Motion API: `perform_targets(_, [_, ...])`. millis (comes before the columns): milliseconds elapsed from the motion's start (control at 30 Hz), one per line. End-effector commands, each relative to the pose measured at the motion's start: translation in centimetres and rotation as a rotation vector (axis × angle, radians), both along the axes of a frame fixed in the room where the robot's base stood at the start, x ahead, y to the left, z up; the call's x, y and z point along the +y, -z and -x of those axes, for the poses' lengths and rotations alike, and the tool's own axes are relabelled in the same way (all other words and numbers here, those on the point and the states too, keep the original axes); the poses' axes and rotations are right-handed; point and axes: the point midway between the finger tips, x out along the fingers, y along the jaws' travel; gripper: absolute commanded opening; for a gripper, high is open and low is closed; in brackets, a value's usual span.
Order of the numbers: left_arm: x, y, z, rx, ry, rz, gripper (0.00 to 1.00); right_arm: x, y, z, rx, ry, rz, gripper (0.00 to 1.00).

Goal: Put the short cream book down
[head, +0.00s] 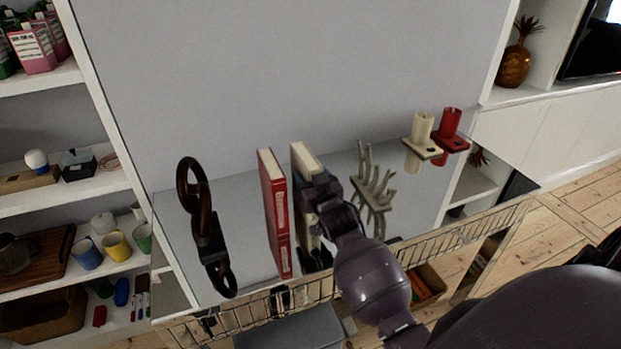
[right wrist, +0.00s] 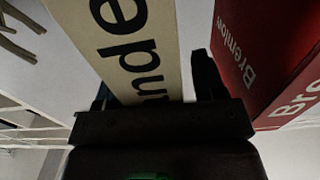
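The short cream book (head: 304,159) stands upright in the head view, to the right of a taller red book (head: 273,210). My right gripper (head: 318,190) is at the cream book and covers much of it. In the right wrist view the cream book's lettered spine (right wrist: 135,45) lies between the two fingers, which are set about its thickness apart. A thin pale strip shows beside the right finger, so firm contact there is hard to see. Whether the book's lower edge touches the surface is hidden. My left gripper is not in view.
The red book (right wrist: 270,60) is close beside the right finger. A dark chain-link ornament (head: 207,230) stands left, a branching coral-like piece (head: 373,190) right, then cream (head: 422,130) and red (head: 450,130) holders. A wire rail (head: 450,235) runs along the front edge. Grey surface is free between ornament and red book.

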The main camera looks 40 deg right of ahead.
Motion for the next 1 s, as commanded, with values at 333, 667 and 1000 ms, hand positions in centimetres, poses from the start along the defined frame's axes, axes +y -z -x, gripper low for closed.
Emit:
perform_targets(333, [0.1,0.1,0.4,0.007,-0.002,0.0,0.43,0.2,-0.2,0.8,0.001,0.0,0.0,0.64])
perform_targets(667, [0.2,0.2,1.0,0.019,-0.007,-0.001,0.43,1.4,-0.2,6.1,0.001,0.001,-0.001,0.64])
perform_targets(1000, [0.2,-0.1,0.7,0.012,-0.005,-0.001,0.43,2.5,-0.2,10.7,0.0,0.0,0.0,0.64])
